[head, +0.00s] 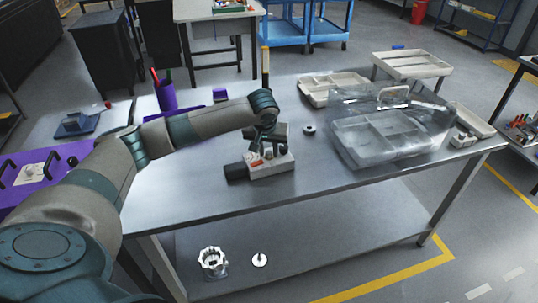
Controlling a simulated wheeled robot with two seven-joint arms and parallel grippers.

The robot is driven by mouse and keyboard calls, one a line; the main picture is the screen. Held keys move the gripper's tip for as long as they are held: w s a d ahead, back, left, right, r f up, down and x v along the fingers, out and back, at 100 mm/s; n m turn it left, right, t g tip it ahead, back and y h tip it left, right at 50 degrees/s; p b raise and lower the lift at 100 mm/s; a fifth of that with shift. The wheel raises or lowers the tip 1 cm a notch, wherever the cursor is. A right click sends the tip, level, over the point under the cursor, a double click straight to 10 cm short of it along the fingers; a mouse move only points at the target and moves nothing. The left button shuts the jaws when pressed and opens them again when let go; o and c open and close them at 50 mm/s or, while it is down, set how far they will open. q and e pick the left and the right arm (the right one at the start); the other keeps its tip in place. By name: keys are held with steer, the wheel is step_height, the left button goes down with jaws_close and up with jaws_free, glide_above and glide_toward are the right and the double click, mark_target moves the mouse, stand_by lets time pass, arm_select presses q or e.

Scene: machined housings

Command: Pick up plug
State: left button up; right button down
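My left gripper (266,141) is small and dark in the head view, pointing down over a white block-shaped housing (271,167) on the metal table. Small orange and dark parts show on top of the housing, close below the fingers. I cannot tell whether the fingers touch them or which part is the plug. A black cylinder (236,171) lies against the housing's left end. A dark ring-shaped part (309,129) lies apart to the right. The finger gap is too small and dark to read. My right gripper is not in view.
A clear divided case (345,138) and pale trays (412,66) fill the table's right and back. A purple cup (166,96) with pens stands at left. The lower shelf holds a white toothed part (213,262) and a white disc (259,260). The table's front strip is bare.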

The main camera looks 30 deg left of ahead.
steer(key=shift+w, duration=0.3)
arm_select(q)
steer(key=shift+c, duration=0.6)
steer(key=c, duration=0.5)
jaws_close()
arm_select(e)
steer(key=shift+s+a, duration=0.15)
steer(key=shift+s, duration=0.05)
arm_select(q)
steer(key=shift+r, duration=0.15)
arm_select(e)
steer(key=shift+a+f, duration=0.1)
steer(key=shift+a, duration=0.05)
